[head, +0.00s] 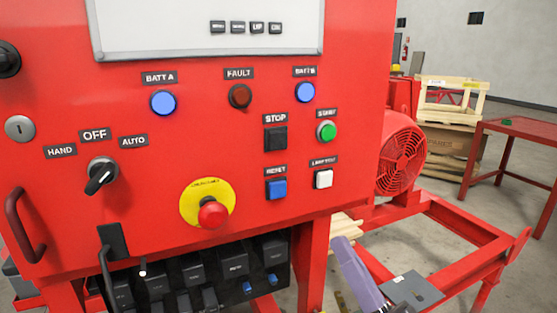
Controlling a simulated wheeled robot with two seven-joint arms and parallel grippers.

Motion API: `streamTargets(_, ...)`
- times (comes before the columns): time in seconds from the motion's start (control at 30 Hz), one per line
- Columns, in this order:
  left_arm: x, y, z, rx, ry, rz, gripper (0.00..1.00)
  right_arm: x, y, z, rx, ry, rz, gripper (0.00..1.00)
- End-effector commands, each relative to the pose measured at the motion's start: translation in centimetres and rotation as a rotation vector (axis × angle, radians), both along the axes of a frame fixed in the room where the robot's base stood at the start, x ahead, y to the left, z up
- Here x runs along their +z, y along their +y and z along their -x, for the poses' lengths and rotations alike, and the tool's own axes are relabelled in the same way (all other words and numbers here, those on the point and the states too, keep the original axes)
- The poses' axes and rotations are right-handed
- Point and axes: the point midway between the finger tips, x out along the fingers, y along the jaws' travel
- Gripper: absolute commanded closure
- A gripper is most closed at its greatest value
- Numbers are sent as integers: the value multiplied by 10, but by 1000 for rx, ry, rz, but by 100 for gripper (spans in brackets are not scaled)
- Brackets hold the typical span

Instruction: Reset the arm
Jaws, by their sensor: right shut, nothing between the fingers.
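The red control panel (230,130) fills the left and middle of the head view. Its blue RESET button (276,188) sits below the black STOP button (275,138). The selector knob (101,177) has HAND, OFF and AUTO labels around it; its pointer slants. A red mushroom button (213,214) stands out from a yellow disc. My right gripper (352,262) is low, right of and below the panel, apart from the buttons. It is shut and empty, and its lower part is cut off by the picture's edge. My left gripper is not in view.
The blue BATT A lamp (163,102), blue BATT B lamp (305,92) and dark FAULT lamp (240,96) line the panel. A red handle (24,225) sticks out at left. Black breakers (195,275) lie below. The red skid frame (455,232) and motor (401,160) stand at right.

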Motion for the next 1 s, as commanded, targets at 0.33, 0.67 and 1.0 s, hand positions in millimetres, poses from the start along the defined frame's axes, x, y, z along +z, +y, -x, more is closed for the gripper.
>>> streamTargets(0.33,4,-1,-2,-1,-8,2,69,-264,-2,52,-116,615,510,100)
streamTargets(0.67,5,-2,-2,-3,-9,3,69,-408,-24,168,-65,1012,849,100)
streamTargets(1.0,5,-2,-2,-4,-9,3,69,-424,-28,188,-49,1066,899,100)
